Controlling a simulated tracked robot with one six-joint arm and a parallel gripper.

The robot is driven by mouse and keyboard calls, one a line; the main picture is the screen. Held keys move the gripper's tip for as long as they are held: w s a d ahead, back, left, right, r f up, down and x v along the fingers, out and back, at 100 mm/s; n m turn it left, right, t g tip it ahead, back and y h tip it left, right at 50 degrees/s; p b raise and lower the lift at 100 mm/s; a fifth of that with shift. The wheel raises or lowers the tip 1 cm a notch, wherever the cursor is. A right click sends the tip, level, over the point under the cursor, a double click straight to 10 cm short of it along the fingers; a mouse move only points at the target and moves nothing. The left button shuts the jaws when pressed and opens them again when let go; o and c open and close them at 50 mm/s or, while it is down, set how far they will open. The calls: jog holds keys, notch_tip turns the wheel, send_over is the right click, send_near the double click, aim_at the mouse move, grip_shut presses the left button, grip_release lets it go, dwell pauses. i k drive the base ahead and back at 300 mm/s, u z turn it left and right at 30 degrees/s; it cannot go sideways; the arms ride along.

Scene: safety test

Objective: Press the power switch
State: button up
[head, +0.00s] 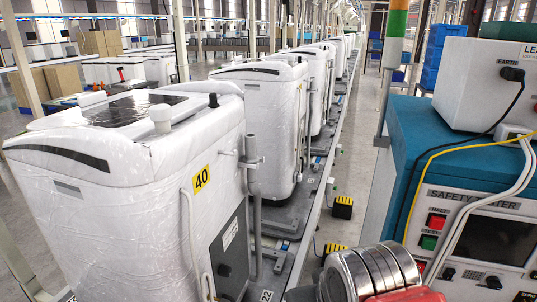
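A safety tester (465,204) with a dark screen (495,240) stands at the right. Left of the screen its panel has a red button (437,220) above a green button (429,242). Another small red part (420,267) shows lower down, partly cut off by my arm. Dark knobs or sockets (492,283) sit below the screen. I cannot read any label as power, so I cannot tell which control is the power switch. A silver ringed part of my arm shows at the bottom, in front of the panel's lower left. My gripper's fingertips are not visible.
A white earth unit (480,85) sits on the teal cabinet (420,150). Yellow and white cables hang over the tester's front.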

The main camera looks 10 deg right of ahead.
aim_at(421, 266)
jog(key=z, duration=0.05)
jog(key=k, duration=0.5)
jog(key=z, duration=1.3)
jog(key=i, duration=0.6)
jog(key=u, duration=0.3)
